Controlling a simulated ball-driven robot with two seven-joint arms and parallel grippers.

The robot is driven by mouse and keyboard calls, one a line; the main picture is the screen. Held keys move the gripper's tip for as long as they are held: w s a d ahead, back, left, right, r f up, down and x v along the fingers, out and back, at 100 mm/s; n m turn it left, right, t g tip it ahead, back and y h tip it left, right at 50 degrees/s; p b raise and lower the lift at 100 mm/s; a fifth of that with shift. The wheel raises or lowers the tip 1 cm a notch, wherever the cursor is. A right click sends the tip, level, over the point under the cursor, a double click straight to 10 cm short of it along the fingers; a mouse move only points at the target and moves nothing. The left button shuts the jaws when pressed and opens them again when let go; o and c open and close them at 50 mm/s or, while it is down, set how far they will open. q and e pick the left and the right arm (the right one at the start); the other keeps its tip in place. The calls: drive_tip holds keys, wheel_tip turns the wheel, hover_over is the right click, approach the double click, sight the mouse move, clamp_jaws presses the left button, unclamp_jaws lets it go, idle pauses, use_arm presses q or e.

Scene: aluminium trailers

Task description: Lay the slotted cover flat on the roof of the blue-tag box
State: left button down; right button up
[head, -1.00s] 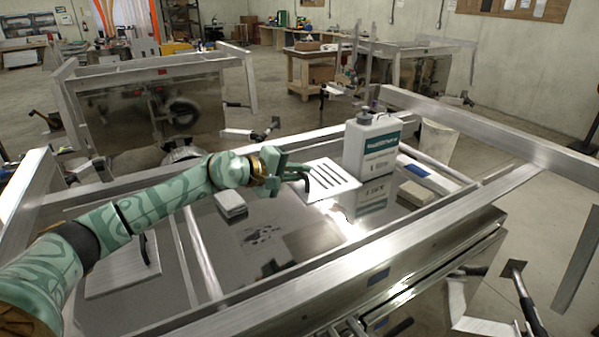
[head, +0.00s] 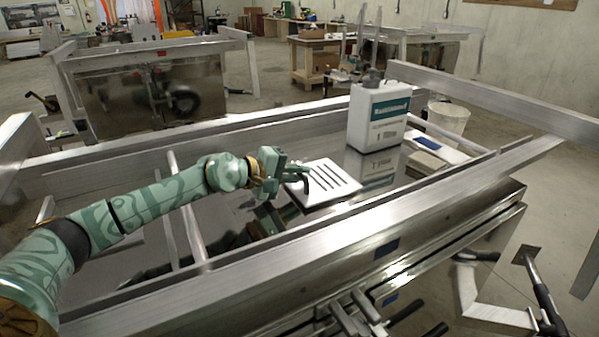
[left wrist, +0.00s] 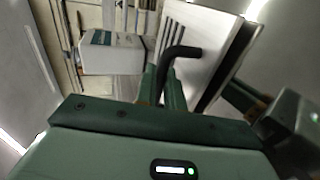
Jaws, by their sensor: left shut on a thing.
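The slotted cover (head: 331,187) is a pale flat plate with several dark slots and a black handle. My left gripper (head: 297,172) is shut on that handle and holds the cover roughly level over the roof. In the left wrist view the cover (left wrist: 196,48) hangs beyond the fingers, with the bent black handle (left wrist: 181,53) between them. The blue-tag box is the near metal box, with a blue tag (head: 386,249) on its front. Its shiny roof (head: 345,160) lies inside aluminium rails. I cannot tell whether the cover touches it. My right gripper is not in view.
A white jug (head: 378,118) stands on the roof behind and right of the cover. A tan block (head: 424,162) and a white-blue piece (head: 440,149) lie right of it. The front rail (head: 300,255) rises between me and the roof. Other trailers stand behind.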

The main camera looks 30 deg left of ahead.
use_arm(q)
drive_tip(key=shift+f, duration=0.15)
drive_tip(key=c, duration=1.4)
unclamp_jaws()
drive_tip(key=shift+c, duration=0.2)
drive_tip(key=b+v, duration=0.1)
drive_tip(key=v, duration=0.6)
drive_tip(key=shift+a+f, duration=0.1)
drive_tip(key=shift+f, duration=0.05)
drive_tip(key=shift+s+r, duration=0.2)
drive_tip(key=shift+r, duration=0.1)
